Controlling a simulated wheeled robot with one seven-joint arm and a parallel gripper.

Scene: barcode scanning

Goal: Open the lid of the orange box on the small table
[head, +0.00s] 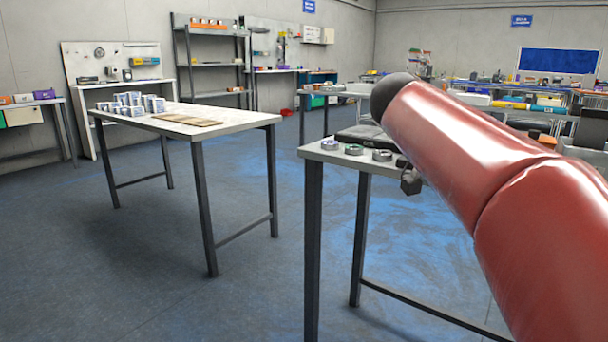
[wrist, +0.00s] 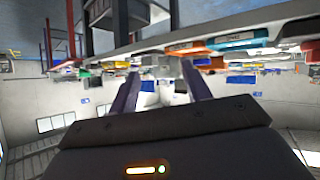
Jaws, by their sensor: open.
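My gripper (wrist: 160,70) shows in the wrist view with its two fingers apart and nothing between them. In the head view my red arm covers the right side, and the gripper cannot be made out. The near table (head: 318,153) on the right is partly hidden behind my arm. I cannot clearly pick out the orange box or its lid. A small orange patch (head: 546,141) shows just past my arm in the head view, but I cannot tell what it is. The wrist view looks upside down, with orange and teal bins (wrist: 190,48) far from the fingers.
Several tape-like rolls (head: 354,149) lie on the near table. A white-topped table (head: 228,118) on the left holds small boxes (head: 134,103) and flat brown pieces (head: 188,119). Shelves and workbenches line the walls. Blue floor (head: 130,250) is clear at left and between the tables.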

